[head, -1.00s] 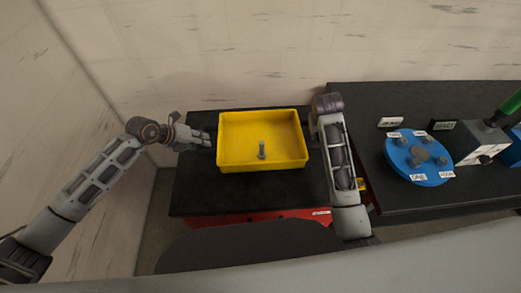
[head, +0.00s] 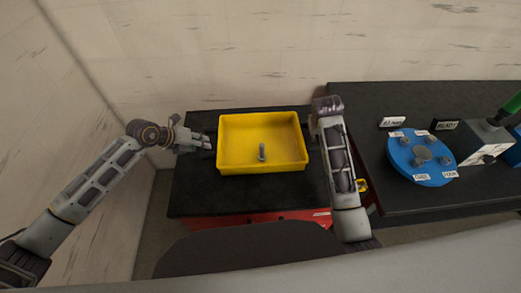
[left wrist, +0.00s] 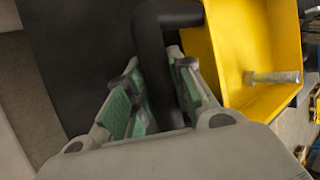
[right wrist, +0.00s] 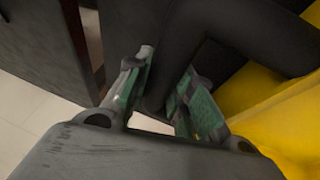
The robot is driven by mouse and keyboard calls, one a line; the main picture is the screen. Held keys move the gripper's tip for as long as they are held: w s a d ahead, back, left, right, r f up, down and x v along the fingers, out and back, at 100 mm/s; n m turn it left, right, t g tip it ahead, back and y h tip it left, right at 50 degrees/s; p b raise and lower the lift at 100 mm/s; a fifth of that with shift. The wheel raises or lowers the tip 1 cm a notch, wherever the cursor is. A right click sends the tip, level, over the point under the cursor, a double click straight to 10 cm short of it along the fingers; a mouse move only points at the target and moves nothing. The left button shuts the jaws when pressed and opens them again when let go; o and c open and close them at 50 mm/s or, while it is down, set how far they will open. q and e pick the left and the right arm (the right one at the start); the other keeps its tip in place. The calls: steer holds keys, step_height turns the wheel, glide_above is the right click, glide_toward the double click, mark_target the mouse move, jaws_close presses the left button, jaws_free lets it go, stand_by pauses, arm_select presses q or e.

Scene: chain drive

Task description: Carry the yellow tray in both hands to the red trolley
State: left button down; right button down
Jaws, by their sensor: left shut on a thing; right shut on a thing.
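The yellow tray (head: 285,163) is over the black top of the red trolley (head: 262,215) in the head view. A grey bolt (head: 262,152) stands in the tray; it also shows in the left wrist view (left wrist: 272,77). My left gripper (head: 208,142) is at the tray's left side. In the left wrist view its fingers (left wrist: 160,85) are shut around a black handle (left wrist: 152,60). My right gripper (right wrist: 160,85) is shut on the black handle at the tray's right side; in the head view my arm hides its fingers. Whether the tray touches the trolley top I cannot tell.
A dark bench (head: 355,130) stands right of the trolley, close to my right arm. On it are a blue disc (head: 420,160) with pegs and labels, small signs (head: 444,126) and a grey box (head: 482,138). A wall (head: 220,50) closes off the back and left.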

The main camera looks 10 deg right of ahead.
arm_select(q)
steer(key=shift+f+b, duration=0.65)
steer(key=shift+b, duration=0.05)
arm_select(e)
steer(key=shift+f, duration=0.65)
arm_select(q)
steer(key=c, duration=1.7)
jaws_free()
steer(key=shift+f, duration=0.1)
arm_select(e)
steer(key=c, duration=1.7)
jaws_free()
steer(key=shift+f, duration=0.1)
arm_select(q)
steer(key=o, duration=0.5)
steer(key=shift+c, duration=0.2)
arm_select(e)
steer(key=o, duration=0.5)
steer(key=shift+c, duration=0.2)
arm_select(q)
steer(key=shift+s+a+r, duration=0.1)
steer(key=shift+a+r, duration=0.05)
steer(key=shift+r, duration=0.05)
steer(key=v, duration=0.7)
steer(key=shift+s+r, duration=0.15)
steer(key=shift+r, duration=0.1)
steer(key=shift+a, duration=0.15)
arm_select(e)
steer(key=v, duration=1.2)
